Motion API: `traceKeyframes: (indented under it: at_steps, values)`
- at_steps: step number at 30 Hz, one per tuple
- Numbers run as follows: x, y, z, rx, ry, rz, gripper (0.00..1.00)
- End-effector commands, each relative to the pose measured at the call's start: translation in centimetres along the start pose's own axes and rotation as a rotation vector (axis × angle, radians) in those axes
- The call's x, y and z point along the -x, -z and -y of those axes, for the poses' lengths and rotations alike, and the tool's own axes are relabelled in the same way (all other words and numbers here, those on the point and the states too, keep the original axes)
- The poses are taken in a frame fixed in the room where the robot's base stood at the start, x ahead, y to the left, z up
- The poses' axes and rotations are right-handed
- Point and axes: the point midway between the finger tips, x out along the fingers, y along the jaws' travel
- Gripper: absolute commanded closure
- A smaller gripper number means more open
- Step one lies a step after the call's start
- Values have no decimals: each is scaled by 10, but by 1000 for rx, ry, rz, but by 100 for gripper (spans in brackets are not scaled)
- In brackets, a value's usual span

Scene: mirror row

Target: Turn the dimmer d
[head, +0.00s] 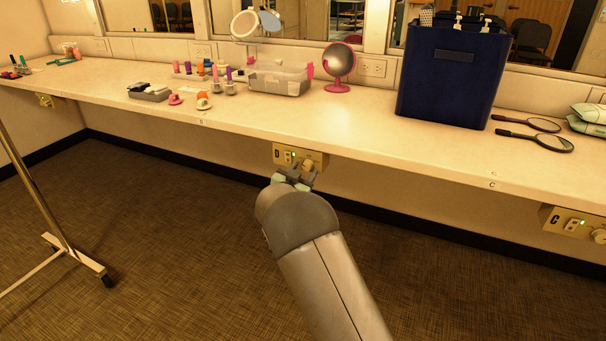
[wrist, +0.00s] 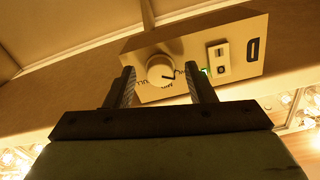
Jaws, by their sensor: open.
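The dimmer box marked D (head: 283,152) is mounted under the front edge of the counter in the head view. It also shows in the wrist view (wrist: 232,40), where its letter looks turned over. Its round pale knob (wrist: 160,68) has a dark pointer line and printed lettering around it. My gripper (head: 297,174) is just in front of the box and hides part of it in the head view. In the wrist view, its open fingers (wrist: 160,82) lie on either side of the knob, with a gap visible at the left. I cannot tell whether the fingertips reach around the knob.
The counter (head: 390,130) overhangs the box. Another box marked C (head: 573,222) is at the right, and one more (head: 46,101) at the far left. A blue bin (head: 452,80), a pink mirror (head: 339,65) and bottles stand on top. A rack leg (head: 60,215) stands at left.

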Motion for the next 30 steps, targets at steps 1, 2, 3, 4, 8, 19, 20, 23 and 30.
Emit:
traceKeyframes:
  at_steps: [1,2,3,4,8,19,20,23,30]
  values:
    - [-1,0,0,0,0,0,51]
    - [-1,0,0,0,0,0,51]
    - [-1,0,0,0,0,0,51]
    - [-1,0,0,0,0,0,51]
    - [-1,0,0,-1,0,-1,59]
    - [-1,0,0,-10,-1,-1,95]
    - [-1,0,0,-15,-1,-1,95]
    - [-1,-1,0,-40,-1,-1,95]
    - [-1,-2,-1,-179,-1,-2,95]
